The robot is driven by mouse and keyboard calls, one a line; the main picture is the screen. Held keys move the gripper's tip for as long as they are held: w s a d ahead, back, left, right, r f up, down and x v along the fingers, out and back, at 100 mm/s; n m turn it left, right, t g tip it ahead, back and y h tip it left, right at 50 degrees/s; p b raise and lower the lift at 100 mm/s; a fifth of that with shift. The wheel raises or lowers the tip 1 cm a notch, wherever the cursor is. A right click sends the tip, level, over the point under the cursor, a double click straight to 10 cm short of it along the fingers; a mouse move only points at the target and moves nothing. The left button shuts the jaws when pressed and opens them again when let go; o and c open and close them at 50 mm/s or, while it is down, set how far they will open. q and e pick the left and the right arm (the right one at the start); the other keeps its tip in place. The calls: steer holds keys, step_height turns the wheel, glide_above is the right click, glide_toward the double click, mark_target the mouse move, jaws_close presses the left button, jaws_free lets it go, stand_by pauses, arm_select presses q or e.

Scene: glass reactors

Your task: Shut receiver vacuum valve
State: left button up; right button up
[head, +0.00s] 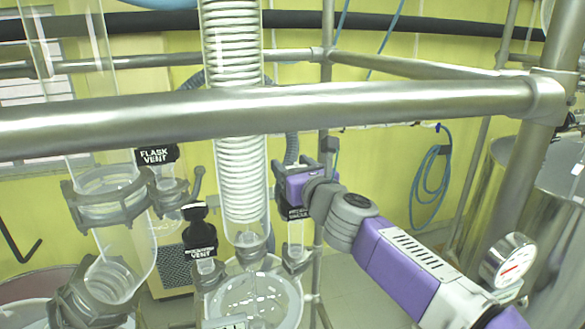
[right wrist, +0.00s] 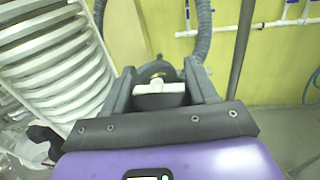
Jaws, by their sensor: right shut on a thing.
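The receiver vacuum valve shows in the head view by its black tag (head: 297,213), partly hidden behind my gripper, on a glass neck right of the coil condenser. My right gripper (head: 289,172) reaches it from the right, at the top of the valve. In the right wrist view, the two dark fingers of my right gripper (right wrist: 163,75) are shut on the white valve handle (right wrist: 160,92), which lies crosswise between them. My left gripper is not in view.
The coil condenser (head: 237,130) stands just left of my right gripper. A thick steel rail (head: 400,103) crosses in front, above my right arm. The receiver vent valve (head: 201,235) and flask vent valve (head: 157,155) are farther left. A pressure gauge (head: 513,262) is at right.

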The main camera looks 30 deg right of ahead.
steer(key=m+h+b, duration=0.1)
steer(key=h, duration=0.1)
steer(key=m+g+h+b, duration=0.1)
steer(key=m+h+b, duration=0.1)
steer(key=shift+d+f+h, duration=0.1)
steer(key=shift+f+h, duration=0.1)
steer(key=shift+h, duration=0.1)
arm_select(q)
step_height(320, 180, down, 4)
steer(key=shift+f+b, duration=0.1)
steer(key=shift+b, duration=0.35)
arm_select(e)
steer(key=m+g+h, duration=0.1)
steer(key=m+h, duration=0.1)
steer(key=h, duration=0.1)
steer(key=shift+d+r+g, duration=0.1)
steer(key=shift+d+g, duration=0.05)
steer(key=shift+g, duration=0.25)
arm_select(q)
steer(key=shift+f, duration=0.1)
arm_select(e)
steer(key=shift+s+d+m+g+h, duration=0.1)
steer(key=shift+m+g+h, duration=0.5)
steer(key=shift+h, duration=0.2)
steer(key=shift+s+d+m+g+h, duration=0.1)
steer(key=shift+m+g+h, duration=0.4)
steer(key=shift+m+h, duration=0.25)
steer(key=o, duration=1)
steer(key=shift+s+r, duration=0.1)
steer(key=shift+c, duration=0.2)
